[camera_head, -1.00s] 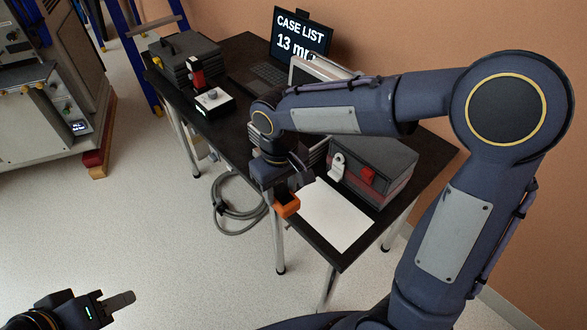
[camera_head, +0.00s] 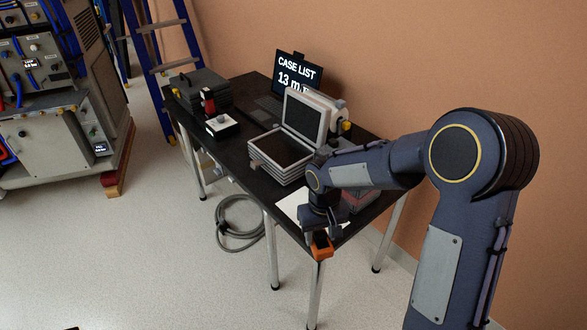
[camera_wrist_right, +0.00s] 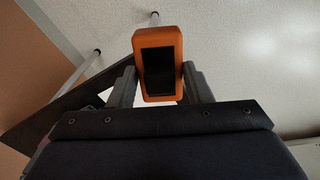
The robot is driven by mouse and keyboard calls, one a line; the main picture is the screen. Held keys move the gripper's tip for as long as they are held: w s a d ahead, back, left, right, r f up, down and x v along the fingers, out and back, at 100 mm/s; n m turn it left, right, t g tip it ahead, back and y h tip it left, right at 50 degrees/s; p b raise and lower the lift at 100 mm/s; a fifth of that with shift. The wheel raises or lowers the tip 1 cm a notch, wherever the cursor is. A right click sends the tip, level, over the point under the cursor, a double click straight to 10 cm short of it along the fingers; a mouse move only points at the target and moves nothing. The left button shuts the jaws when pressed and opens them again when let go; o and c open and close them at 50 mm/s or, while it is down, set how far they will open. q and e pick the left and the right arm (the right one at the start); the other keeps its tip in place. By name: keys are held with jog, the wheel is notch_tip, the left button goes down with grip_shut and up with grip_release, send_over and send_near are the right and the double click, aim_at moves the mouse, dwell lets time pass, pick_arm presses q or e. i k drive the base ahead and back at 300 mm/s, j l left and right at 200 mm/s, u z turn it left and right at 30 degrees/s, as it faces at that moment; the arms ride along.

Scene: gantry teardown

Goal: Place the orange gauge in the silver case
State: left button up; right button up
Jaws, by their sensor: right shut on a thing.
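The orange gauge (camera_head: 320,249) is a small block with a dark face, held by my right gripper (camera_head: 318,238) near the table's front corner. The right wrist view shows the gauge (camera_wrist_right: 158,62) between the two fingers of the gripper (camera_wrist_right: 160,82). The silver case (camera_head: 278,172) stands open on the table, left of and behind the gripper. Its lid (camera_head: 306,116) is raised at the back and its inside is dark and looks empty. The left gripper is out of the head view, apart from a possible dark sliver at the bottom left edge.
On the black table (camera_head: 243,143) stand a laptop (camera_head: 296,75), a dark grey case (camera_head: 203,91) and a black box with a red part (camera_head: 221,124). A white sheet (camera_head: 290,204) lies at the front. A red and grey case is partly behind my right arm. A cable coil (camera_head: 239,224) lies on the floor.

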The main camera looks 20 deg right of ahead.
aim_at(284, 160)
jog(key=z, duration=1.95)
jog(key=j+z, duration=0.1)
jog(key=j, duration=0.9)
jog(key=j+z, duration=0.1)
jog(key=j, duration=0.9)
jog(key=k+j+z, duration=0.1)
jog(key=j, duration=0.9)
